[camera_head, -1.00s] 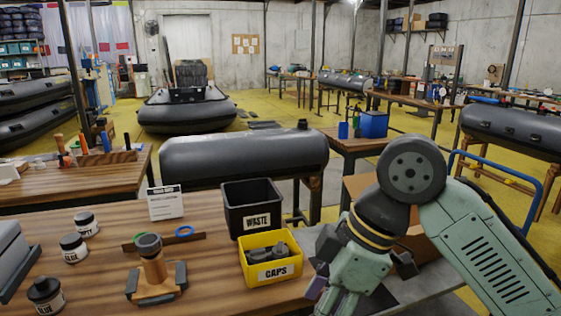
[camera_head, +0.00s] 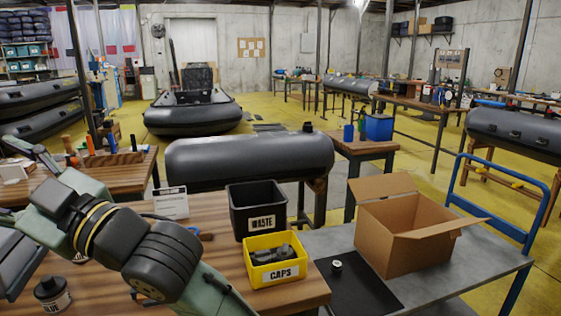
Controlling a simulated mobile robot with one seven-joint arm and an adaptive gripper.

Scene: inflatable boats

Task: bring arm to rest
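My arm reaches in from the bottom and bends to the left over the wooden workbench (camera_head: 215,218). My gripper (camera_head: 14,182) is at the far left edge of the picture, partly cut off. Its visible finger links are spread apart, with nothing seen between them. The arm hides much of the bench's left side. A black jar marked GLUE (camera_head: 52,294) stands in front of the arm. A black WASTE bin (camera_head: 257,222) and a yellow CAPS bin (camera_head: 275,273) stand right of the arm, apart from it.
A grey inflatable tube (camera_head: 250,158) lies behind the bench. Yellow floor behind is largely open.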

